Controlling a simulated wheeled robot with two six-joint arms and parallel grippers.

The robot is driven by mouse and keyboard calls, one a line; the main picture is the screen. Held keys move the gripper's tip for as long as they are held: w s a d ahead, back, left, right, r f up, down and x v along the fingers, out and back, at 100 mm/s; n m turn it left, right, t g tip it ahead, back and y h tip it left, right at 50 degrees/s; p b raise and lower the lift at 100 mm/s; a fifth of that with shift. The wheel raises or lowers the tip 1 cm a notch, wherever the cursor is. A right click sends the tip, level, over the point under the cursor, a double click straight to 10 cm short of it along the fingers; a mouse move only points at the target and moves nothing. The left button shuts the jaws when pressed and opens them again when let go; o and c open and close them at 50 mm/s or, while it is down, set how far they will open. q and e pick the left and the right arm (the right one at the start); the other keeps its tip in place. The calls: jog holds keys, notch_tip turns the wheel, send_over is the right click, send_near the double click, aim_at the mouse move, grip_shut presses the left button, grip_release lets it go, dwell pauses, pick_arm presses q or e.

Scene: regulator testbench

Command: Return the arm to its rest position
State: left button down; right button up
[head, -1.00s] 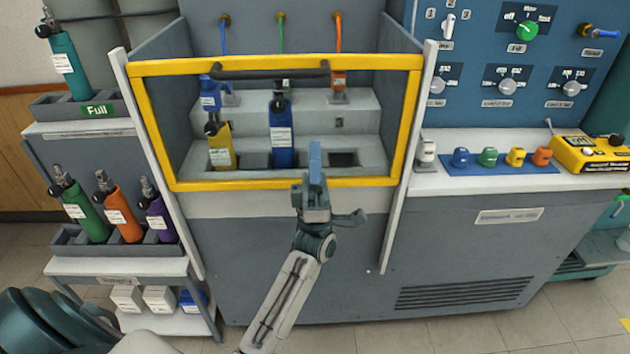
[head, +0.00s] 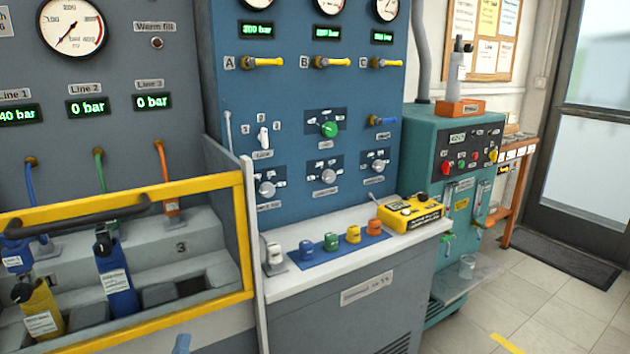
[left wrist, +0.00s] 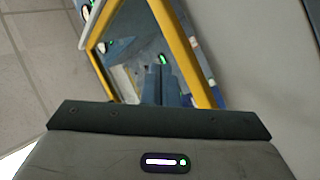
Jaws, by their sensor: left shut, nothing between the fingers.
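My left gripper (head: 182,343) shows only as a blue fingertip at the bottom edge of the head view, in front of the yellow-framed bay (head: 246,240). In the left wrist view its blue fingers (left wrist: 163,92) are together with nothing between them, and the yellow frame (left wrist: 180,45) is beyond them. The rest of the left arm is out of the head view. My right gripper is in neither view.
Inside the bay stand a blue cylinder (head: 117,285) and a yellow cylinder (head: 41,315). A white counter (head: 290,285) to the right bears several coloured caps and a yellow device (head: 408,213). A teal machine (head: 425,150) and open tiled floor (head: 555,305) lie further right.

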pick_arm(q)
jog(key=s+f+m+g, duration=0.5)
jog(key=s+f+g, duration=0.35)
jog(key=f, duration=0.45)
jog(key=s+f+m+g, duration=0.2)
jog(key=s+f+g, duration=0.25)
jog(key=s, duration=0.35)
jog(key=s+f+m+g, duration=0.2)
jog(key=s+f+g, duration=0.25)
jog(key=s, duration=0.35)
jog(key=a+f+g+p, duration=0.3)
jog(key=f+p, duration=0.5)
jog(key=f, duration=0.8)
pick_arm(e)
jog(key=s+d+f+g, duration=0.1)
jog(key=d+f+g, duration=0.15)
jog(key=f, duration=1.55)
pick_arm(q)
jog(key=s+a+f+g+p, duration=0.2)
jog(key=s+f+p, duration=0.4)
jog(key=s+f, duration=0.6)
jog(key=shift+s+a+f+n+y+p, duration=0.35)
jog(key=shift+s+a+n+y+p, duration=0.1)
jog(key=shift+s, duration=0.15)
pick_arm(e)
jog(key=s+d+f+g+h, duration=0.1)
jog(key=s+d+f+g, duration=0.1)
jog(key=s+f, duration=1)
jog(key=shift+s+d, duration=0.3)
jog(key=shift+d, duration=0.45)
